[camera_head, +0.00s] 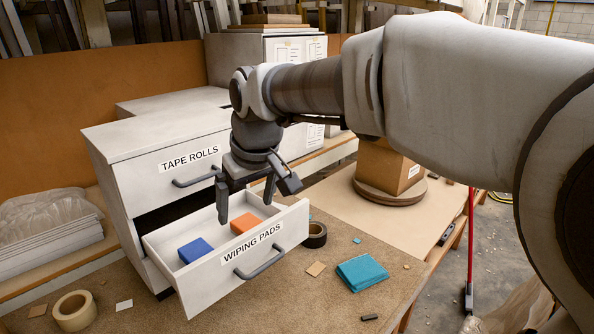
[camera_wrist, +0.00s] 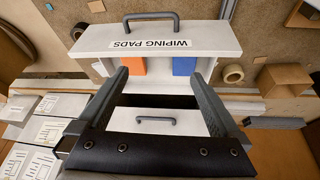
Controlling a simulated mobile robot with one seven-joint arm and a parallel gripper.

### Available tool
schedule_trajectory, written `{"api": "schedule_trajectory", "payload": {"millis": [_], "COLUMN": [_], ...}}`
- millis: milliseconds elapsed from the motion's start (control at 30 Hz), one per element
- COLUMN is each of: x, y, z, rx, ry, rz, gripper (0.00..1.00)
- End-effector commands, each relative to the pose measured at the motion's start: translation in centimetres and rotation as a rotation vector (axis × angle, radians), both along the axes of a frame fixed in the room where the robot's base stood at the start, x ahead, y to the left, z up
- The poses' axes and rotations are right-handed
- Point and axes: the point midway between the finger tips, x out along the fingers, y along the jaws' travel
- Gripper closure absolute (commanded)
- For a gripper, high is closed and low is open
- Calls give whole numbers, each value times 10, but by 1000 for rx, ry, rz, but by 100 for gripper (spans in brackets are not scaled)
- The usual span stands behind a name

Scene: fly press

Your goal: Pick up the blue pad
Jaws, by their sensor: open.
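The blue pad (camera_head: 195,250) lies flat in the open drawer labelled WIPING PADS (camera_head: 215,275), toward its left side. It also shows in the wrist view (camera_wrist: 184,66), partly covered by a finger of mine. An orange pad (camera_head: 246,223) lies to its right in the same drawer and shows in the wrist view (camera_wrist: 132,66). My gripper (camera_head: 246,200) is open and empty, pointing down above the drawer. In the wrist view my two fingers (camera_wrist: 161,72) are spread wide, with nothing between them.
The upper drawer, labelled TAPE ROLLS (camera_head: 170,170), sits over the open one at the back. On the bench are a dark tape roll (camera_head: 314,234), a folded teal cloth (camera_head: 362,272) and a beige tape roll (camera_head: 74,310). A cardboard box (camera_head: 385,170) stands at the right.

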Motion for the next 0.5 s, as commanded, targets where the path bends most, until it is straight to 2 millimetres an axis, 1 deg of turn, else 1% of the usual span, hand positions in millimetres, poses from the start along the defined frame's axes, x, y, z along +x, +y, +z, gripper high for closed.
{"api": "schedule_trajectory", "payload": {"millis": [33,100,200,300,367,467,500], "x": [5,9,12,13,14,17,18], "y": [23,46,69,82,87,92,94], "z": [-8,-14,-21,-25,-29,-42,-49], "rx": [5,14,23,28,30,29,27], "ry": [12,21,30,35,37,40,42], "rz": [44,87,129,154,160,162,162], "gripper": [0,0,0,0,0,0,0]}}
